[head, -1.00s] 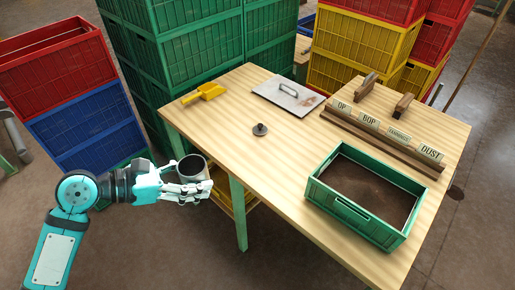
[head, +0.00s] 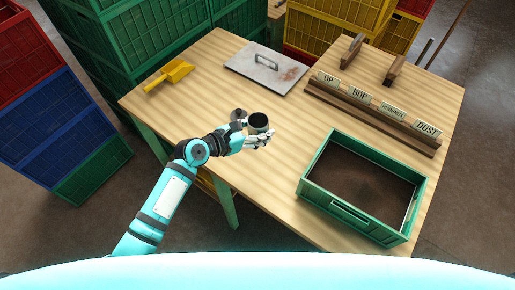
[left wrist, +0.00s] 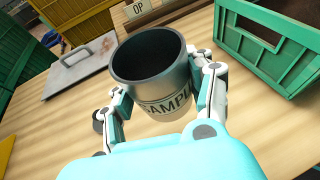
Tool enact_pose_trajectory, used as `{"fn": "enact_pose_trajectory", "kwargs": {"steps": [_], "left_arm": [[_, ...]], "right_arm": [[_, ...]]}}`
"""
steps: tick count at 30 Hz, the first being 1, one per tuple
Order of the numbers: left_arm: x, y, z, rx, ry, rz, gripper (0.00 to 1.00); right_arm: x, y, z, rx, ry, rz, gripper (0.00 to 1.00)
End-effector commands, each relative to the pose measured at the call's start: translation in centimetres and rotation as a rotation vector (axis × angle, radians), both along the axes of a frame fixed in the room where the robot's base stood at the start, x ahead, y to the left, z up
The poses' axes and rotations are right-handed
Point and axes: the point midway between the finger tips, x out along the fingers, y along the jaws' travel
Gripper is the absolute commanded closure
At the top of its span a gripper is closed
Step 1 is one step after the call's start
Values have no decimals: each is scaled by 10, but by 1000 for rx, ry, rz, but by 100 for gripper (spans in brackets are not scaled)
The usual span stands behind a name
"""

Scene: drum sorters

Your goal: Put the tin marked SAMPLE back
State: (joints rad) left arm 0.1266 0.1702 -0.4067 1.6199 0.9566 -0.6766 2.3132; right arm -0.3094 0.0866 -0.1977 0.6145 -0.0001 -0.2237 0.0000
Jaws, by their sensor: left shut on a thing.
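The tin (head: 258,122) is a dark grey open-topped cylinder over the near-left part of the wooden table (head: 220,75). In the left wrist view the tin (left wrist: 155,75) stands upright and its band reads SAMPLE; its inside looks dark. My left gripper (head: 258,139) is shut on it, with one finger on each side, as the left wrist view also shows (left wrist: 160,95). I cannot tell whether the tin touches the tabletop. My right gripper is not in view.
A green crate (head: 352,211) with dark contents stands at the right. Behind it is a wooden rack (head: 375,117) with cards OP, BOP, FANNINGS and DUST. A yellow scoop (head: 169,75) and a metal plate with handle (head: 266,67) lie at the back. Stacked crates stand behind.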

Motion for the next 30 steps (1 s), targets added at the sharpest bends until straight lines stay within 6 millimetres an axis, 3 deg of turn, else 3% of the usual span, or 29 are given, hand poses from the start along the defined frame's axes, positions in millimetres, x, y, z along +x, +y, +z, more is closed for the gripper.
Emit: {"fn": "enact_pose_trajectory", "kwargs": {"steps": [6, 17, 30], "left_arm": [[0, 1, -44, 4, 4, 1, 80], [0, 1, -88, 1, 4, 2, 80], [0, 1, -96, 0, 3, 2, 80]], "right_arm": [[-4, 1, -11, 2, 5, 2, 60], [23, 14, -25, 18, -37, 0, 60], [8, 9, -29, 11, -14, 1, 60]]}}
